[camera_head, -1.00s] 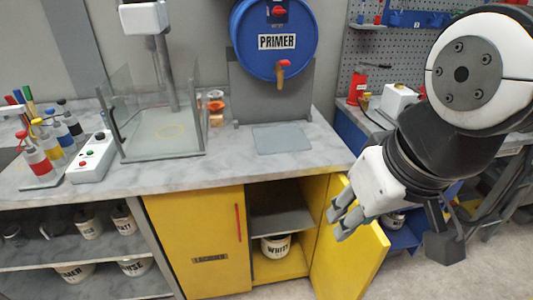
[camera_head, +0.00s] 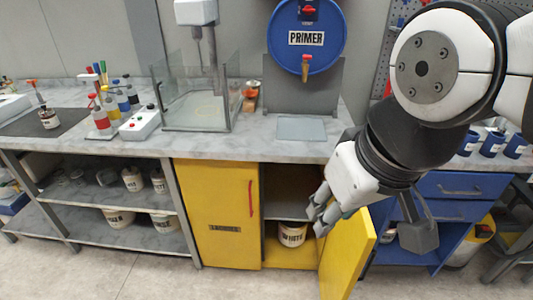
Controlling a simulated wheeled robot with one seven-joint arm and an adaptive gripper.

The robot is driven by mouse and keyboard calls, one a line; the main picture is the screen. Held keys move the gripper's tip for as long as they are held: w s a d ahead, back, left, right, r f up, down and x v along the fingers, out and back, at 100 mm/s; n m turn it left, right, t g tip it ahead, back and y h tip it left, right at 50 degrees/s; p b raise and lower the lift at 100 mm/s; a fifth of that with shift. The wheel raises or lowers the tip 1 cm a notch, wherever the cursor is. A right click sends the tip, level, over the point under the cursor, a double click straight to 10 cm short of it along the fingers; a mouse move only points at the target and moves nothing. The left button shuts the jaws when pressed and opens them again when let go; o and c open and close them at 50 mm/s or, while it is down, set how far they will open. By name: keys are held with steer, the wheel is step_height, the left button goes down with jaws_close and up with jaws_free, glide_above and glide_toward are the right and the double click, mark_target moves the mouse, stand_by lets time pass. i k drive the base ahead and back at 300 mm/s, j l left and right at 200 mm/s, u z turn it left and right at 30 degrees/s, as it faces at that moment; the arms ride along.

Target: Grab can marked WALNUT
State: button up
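No can that I can read as WALNUT shows. A white can marked WHITE (camera_head: 291,235) stands on the floor of the yellow cabinet, behind its open right door. Several small cans, among them one can (camera_head: 132,180) on the upper left shelf and one can (camera_head: 118,217) on the lower shelf, have labels too small to read surely. My gripper (camera_head: 317,220) hangs in front of the open cabinet, above and right of the WHITE can. Its fingers are apart and nothing shows between them.
The open yellow door (camera_head: 347,255) stands out at the right, close to my gripper. The closed yellow door (camera_head: 217,215) has a red handle. A marble worktop (camera_head: 260,148) runs above, with a blue PRIMER drum (camera_head: 307,55) at the back. The floor at front left is free.

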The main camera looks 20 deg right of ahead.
mark_target(51, 121)
steer(key=k+l, duration=0.2)
steer(key=l, duration=0.2)
steer(key=k+l+u, duration=0.1)
steer(key=l, duration=0.3)
steer(key=k+l, duration=0.45)
steer(key=l, duration=0.3)
steer(key=k+l+u, duration=0.1)
steer(key=l, duration=0.25)
steer(key=i+l+u, duration=0.15)
steer(key=i+l, duration=0.2)
steer(key=i+l+u, duration=0.2)
steer(key=l, duration=0.25)
steer(key=i+l+u, duration=0.15)
steer(key=i+l, duration=0.25)
steer(key=k, duration=0.5)
steer(key=u, duration=0.55)
steer(key=i+j+u, duration=0.15)
steer(key=i+u, duration=0.6)
steer(key=i, duration=2)
